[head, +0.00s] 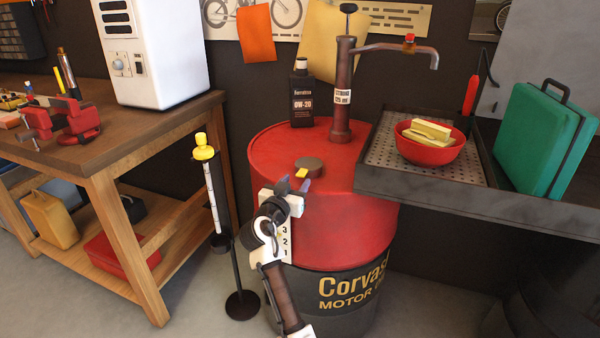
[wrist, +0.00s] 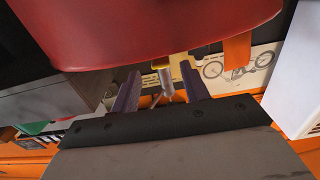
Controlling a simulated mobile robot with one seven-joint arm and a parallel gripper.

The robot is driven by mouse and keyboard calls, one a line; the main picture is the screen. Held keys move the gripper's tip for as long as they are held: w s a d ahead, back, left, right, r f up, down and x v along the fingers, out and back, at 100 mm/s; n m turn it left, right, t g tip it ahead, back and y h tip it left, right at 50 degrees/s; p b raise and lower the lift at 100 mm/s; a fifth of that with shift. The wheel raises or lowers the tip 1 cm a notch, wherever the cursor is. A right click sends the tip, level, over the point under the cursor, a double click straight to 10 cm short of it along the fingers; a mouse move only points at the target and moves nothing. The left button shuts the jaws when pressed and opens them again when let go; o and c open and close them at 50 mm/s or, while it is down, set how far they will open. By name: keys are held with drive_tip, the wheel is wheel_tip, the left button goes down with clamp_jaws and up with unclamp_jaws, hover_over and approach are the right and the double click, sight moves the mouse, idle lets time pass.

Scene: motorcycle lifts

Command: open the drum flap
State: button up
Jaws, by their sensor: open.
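The red drum (head: 330,225) stands in the middle of the head view, with a black lower band. In the wrist view the drum (wrist: 160,30) fills the top, beyond the open fingers (wrist: 160,70); the lid does not show there.
On the drum stand a dark oil bottle (head: 303,95) and a hand pump (head: 342,90). A tray (head: 430,180) with a red bowl (head: 431,146) juts over its right side. A yellow-topped stand (head: 205,155) and a wooden workbench (head: 110,145) are at left.

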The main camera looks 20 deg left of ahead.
sight(299, 176)
drive_tip(key=shift+w+p, duration=0.35)
drive_tip(key=shift+w, duration=1.85)
clamp_jaws()
